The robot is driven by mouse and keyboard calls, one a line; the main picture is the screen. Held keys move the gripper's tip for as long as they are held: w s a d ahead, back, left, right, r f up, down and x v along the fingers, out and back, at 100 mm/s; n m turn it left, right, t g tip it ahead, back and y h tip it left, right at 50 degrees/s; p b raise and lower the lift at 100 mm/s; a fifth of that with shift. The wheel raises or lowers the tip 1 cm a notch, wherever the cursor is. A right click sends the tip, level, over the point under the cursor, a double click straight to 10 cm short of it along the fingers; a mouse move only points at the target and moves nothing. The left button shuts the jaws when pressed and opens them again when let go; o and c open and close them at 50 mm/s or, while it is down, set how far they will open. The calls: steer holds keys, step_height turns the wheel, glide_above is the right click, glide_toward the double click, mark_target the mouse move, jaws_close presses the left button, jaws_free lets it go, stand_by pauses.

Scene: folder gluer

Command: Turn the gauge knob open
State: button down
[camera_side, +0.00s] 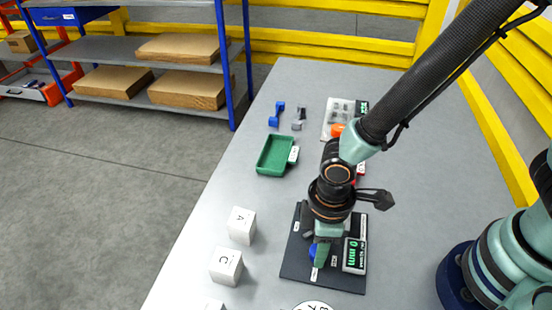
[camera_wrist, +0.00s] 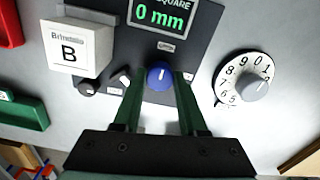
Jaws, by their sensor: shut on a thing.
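The blue gauge knob (camera_wrist: 160,77) sits on a dark gauge board (camera_wrist: 203,32) with its white mark pointing roughly up in the wrist view. My gripper (camera_wrist: 160,84) has its two green fingers shut on the knob, one on each side. A display (camera_wrist: 163,14) on the board reads 0 mm. In the side view my gripper (camera_side: 318,258) points down over the board (camera_side: 300,272) and hides most of the knob (camera_side: 312,251). The display (camera_side: 354,255) stands just right of the gripper.
A white block marked B (camera_wrist: 77,47) is left of the knob. A numbered white dial (camera_wrist: 240,80) with a grey knob lies to its right. Blocks A (camera_side: 241,226) and C (camera_side: 226,265) stand left of the board. A green tray (camera_side: 275,156) is farther back.

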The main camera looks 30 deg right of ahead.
steer(key=shift+a, duration=0.1)
stand_by(0.3)
steer(key=shift+c, duration=2.2)
jaws_free()
steer(key=shift+r, duration=0.1)
step_height(320, 180, up, 12)
steer(key=w+d+r+m+t, duration=0.2)
steer(key=d+r+m, duration=0.3)
steer(key=d, duration=0.6)
steer(key=w+d+r+m+t, duration=0.3)
steer(key=d+r+m, duration=0.2)
steer(key=d, duration=0.6)
steer(key=shift+w+r+m+t, duration=0.3)
steer(key=shift+w+r+m, duration=0.05)
steer(key=shift+r+m, duration=0.1)
